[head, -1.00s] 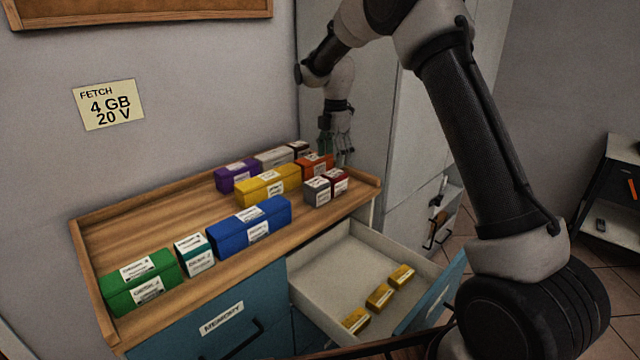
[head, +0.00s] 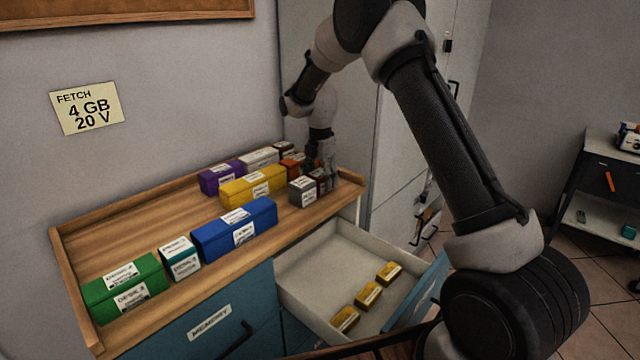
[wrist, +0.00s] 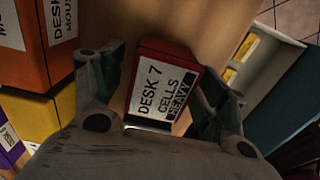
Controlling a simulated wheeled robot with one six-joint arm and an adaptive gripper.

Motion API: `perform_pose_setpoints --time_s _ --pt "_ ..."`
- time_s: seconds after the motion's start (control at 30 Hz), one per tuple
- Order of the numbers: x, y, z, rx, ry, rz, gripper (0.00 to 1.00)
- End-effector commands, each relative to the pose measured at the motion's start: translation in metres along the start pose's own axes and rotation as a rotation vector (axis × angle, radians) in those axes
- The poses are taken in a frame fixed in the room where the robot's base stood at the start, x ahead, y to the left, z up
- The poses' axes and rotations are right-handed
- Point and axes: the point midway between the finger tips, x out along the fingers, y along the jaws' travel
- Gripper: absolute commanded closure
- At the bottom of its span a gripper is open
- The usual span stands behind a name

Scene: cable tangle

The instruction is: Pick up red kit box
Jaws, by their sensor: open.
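The red kit box (wrist: 168,82) shows in the wrist view with a white label reading "DESK 7 CELLS HEAVY". It sits between the two fingers of my open gripper (wrist: 160,95), one finger to each side. In the head view my gripper (head: 322,170) is low over the right end of the wooden cabinet top. There the red box (head: 319,177) is partly hidden behind the fingers, beside a grey box (head: 301,192). I cannot tell whether the fingers touch the red box.
An orange box (wrist: 62,40) and a yellow box (wrist: 55,120) stand left of my gripper in the wrist view. Purple (head: 222,178), blue (head: 235,232) and green (head: 122,287) boxes stand on the cabinet top. An open drawer (head: 330,265) below holds several small yellow boxes.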

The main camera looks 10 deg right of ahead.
Motion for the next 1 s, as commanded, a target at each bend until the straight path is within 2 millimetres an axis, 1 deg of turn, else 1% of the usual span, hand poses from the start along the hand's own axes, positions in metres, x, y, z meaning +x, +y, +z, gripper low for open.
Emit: perform_pose_setpoints --time_s 0.03,0.17,0.2,0.27,0.3,0.33,0.37,0.57,0.67,0.77,0.9,1.0 --pt "0.0 0.0 0.0 0.0 0.0 0.0 0.26" --pt "0.0 0.0 0.0 0.0 0.0 0.0 0.5" --pt "0.0 0.0 0.0 0.0 0.0 0.0 0.57" --pt "0.0 0.0 0.0 0.0 0.0 0.0 0.68" --pt "0.0 0.0 0.0 0.0 0.0 0.0 0.75" --pt "0.0 0.0 0.0 0.0 0.0 0.0 0.81" --pt "0.0 0.0 0.0 0.0 0.0 0.0 0.83" --pt "-0.001 0.0 0.0 0.0 0.0 0.001 0.83" --pt "-0.008 0.001 0.0 0.0 -0.001 0.002 0.83" --pt "-0.024 0.001 0.0 0.0 -0.002 0.004 0.83" --pt "-0.056 0.001 0.0 0.0 -0.002 0.005 0.83" --pt "-0.075 0.001 0.0 0.0 -0.001 0.003 0.83"
